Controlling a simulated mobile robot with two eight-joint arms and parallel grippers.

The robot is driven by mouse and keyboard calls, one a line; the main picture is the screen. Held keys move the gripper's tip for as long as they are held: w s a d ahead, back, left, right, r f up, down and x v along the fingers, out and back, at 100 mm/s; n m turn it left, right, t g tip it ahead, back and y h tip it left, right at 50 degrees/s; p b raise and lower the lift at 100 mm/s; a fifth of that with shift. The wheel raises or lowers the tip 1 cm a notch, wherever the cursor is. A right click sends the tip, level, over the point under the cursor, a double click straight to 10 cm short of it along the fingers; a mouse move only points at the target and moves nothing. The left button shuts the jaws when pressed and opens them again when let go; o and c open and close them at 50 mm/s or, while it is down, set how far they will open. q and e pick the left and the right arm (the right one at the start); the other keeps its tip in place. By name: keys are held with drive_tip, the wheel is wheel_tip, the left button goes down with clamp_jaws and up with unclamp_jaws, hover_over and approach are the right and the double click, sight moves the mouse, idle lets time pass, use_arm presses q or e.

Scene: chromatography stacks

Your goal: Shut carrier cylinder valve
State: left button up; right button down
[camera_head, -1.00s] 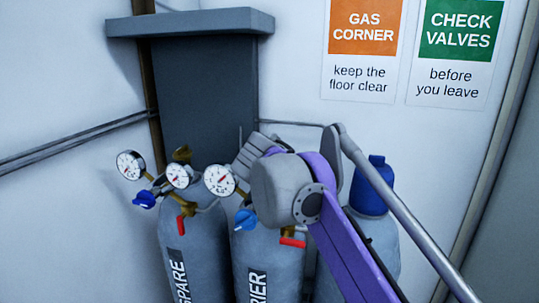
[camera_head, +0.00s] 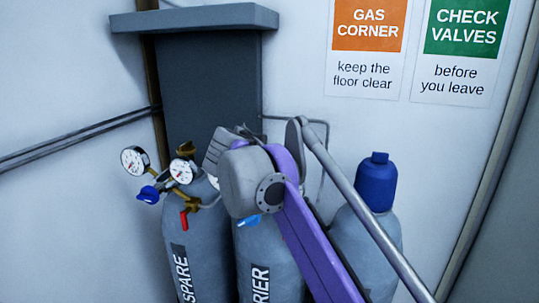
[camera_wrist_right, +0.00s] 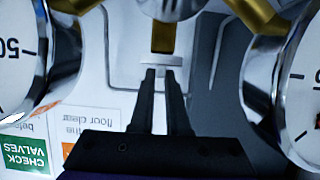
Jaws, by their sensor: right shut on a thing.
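The carrier cylinder (camera_head: 262,262), a grey bottle with a partly covered label ending in "RIER", stands in the middle of the head view. My left gripper is in neither view.
A blue-capped cylinder (camera_head: 376,185) stands on the right. Gauges (camera_wrist_right: 290,90) flank my right gripper closely. A dark grey panel (camera_head: 207,95) is behind.

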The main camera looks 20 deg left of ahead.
drive_tip(key=c, duration=0.9)
unclamp_jaws()
drive_tip(key=v, duration=1)
drive_tip(key=shift+s+r, duration=0.25)
drive_tip(key=shift+s, duration=0.05)
